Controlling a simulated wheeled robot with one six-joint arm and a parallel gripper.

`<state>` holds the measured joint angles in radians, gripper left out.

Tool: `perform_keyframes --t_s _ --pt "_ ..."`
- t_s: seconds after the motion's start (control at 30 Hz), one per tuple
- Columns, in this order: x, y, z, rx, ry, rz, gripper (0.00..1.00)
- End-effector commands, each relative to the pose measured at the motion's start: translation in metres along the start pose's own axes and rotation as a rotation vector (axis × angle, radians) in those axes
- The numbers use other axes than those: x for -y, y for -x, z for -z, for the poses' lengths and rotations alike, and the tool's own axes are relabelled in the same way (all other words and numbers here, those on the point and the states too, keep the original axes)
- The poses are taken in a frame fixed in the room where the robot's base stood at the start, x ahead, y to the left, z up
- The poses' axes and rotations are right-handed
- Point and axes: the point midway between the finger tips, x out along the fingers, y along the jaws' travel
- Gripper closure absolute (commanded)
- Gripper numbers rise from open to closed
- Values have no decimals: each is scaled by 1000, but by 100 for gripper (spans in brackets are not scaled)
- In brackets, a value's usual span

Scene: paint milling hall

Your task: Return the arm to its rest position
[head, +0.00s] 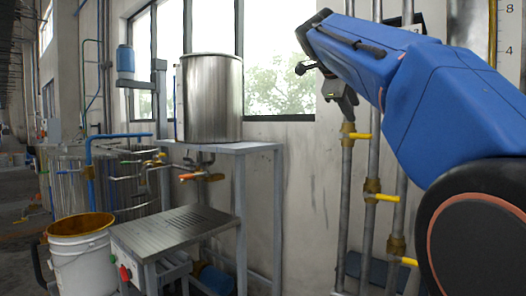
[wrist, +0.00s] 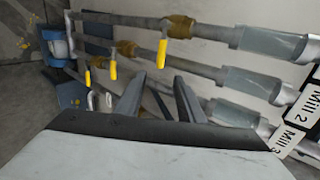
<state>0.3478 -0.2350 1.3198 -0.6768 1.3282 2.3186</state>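My gripper (wrist: 158,88) shows in the wrist view as two dark fingers with a clear gap between them. It is open and nothing is between the fingers. My blue arm fills the upper right of the head view, raised and reaching up and to the left in front of the wall pipes. The gripper's fingers cannot be made out clearly in the head view. In the wrist view the fingers point toward the pipes and a yellow valve handle (wrist: 162,53) lies just beyond them, apart from them as far as I can see.
Vertical pipes with yellow valve handles (head: 383,197) stand close behind my arm. "Mill 2" (wrist: 291,115) and "Mill 3" labels show in the wrist view. A steel tank (head: 212,98) stands on a grey frame to the left. A white bucket (head: 80,262) stands lower left.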

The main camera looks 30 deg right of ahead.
Motion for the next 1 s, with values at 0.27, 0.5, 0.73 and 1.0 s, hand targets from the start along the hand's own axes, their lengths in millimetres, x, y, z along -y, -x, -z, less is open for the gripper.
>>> perform_keyframes --t_s 0.27,0.5,0.73,1.0 --pt "-17 -1 -5 23 83 -19 65" --pt "-111 -5 -23 163 520 -97 65" --pt "-223 -7 -32 346 986 -134 65" --pt "-361 -8 -24 593 1499 -105 65"
